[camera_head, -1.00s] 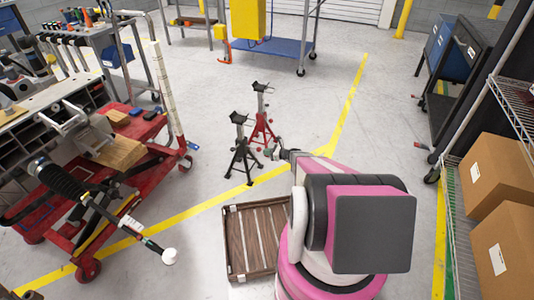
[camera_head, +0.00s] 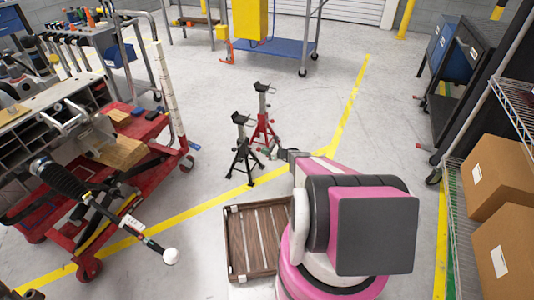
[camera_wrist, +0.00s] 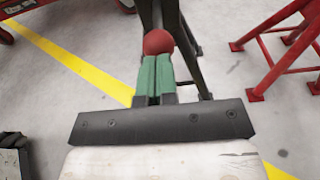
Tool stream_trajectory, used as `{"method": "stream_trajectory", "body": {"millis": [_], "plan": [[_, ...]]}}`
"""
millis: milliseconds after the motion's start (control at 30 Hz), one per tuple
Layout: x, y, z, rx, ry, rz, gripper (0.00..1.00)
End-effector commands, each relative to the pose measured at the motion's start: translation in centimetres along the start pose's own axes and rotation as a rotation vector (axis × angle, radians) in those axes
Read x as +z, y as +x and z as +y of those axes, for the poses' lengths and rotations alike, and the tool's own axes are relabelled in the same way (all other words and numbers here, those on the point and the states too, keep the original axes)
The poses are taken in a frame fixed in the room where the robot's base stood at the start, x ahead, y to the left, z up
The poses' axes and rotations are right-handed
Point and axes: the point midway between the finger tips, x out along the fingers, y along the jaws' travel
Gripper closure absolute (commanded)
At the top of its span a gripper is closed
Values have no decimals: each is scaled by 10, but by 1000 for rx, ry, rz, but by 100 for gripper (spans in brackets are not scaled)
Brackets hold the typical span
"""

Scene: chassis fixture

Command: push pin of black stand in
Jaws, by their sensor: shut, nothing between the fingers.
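The black stand (camera_head: 243,150) stands upright on the floor, left of and slightly in front of the red stand (camera_head: 262,122). In the wrist view the black stand's leg (camera_wrist: 178,45) rises just beyond my gripper (camera_wrist: 157,66), whose green fingers are together with nothing between them. A red ball-shaped knob (camera_wrist: 158,42), probably the pin's end, shows right at the fingertips. I cannot tell whether the fingers touch it, and the rest of the pin is hidden. In the head view my gripper is small and partly hidden by my pink arm.
The red stand's legs (camera_wrist: 280,45) are close at the right in the wrist view. A wooden crate (camera_head: 237,240) lies on the floor in front. A red cart (camera_head: 150,165) is on the left, shelves with cardboard boxes (camera_head: 495,180) on the right. Floor around the stands is clear.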

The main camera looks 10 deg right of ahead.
Motion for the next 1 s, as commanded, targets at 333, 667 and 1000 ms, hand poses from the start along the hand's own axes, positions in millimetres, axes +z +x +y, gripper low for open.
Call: {"method": "stream_trajectory", "body": {"millis": [333,667,1000], "plan": [[4,19,0,0,0,0,100],[7,32,0,0,0,-1,100],[4,18,0,-1,1,0,100]]}}
